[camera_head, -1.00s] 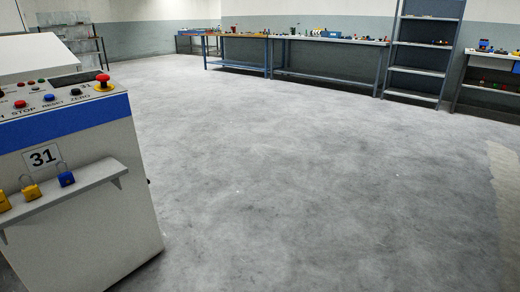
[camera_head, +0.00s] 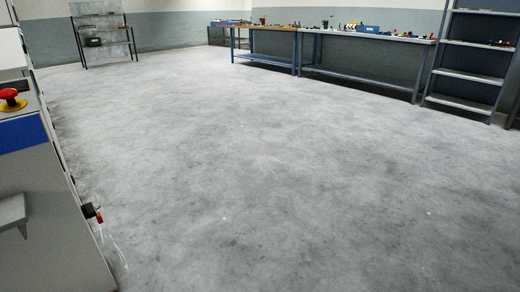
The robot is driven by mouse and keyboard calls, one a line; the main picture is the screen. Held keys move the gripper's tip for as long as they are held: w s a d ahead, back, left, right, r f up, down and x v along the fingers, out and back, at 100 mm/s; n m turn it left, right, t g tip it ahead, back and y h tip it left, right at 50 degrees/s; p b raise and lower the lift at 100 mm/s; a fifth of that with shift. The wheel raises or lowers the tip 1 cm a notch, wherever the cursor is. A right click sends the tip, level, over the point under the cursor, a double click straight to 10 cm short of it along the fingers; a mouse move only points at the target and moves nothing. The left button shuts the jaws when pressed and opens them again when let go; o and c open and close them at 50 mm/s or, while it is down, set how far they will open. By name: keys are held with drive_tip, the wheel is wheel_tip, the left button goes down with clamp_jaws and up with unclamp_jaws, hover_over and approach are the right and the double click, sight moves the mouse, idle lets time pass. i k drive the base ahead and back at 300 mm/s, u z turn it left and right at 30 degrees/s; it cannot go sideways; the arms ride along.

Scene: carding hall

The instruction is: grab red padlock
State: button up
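No red padlock can be made out for certain. A small red and black thing (camera_head: 97,216) sticks out from the right side of the machine cabinet (camera_head: 52,230) at the left edge. It is too small to tell whether it is a padlock, and thin pale strands hang below it. My gripper is not in view.
A red mushroom button (camera_head: 11,101) sits on top of the cabinet, and part of a ledge (camera_head: 12,212) shows on its front. Wide clear floor (camera_head: 270,170) spreads to the right. A workbench (camera_head: 365,80), shelf unit (camera_head: 465,75) and rack (camera_head: 104,45) stand far back.

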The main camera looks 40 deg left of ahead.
sight(99, 218)
drive_tip(key=u, duration=3.35)
drive_tip(key=i, duration=2.25)
drive_tip(key=z, duration=0.15)
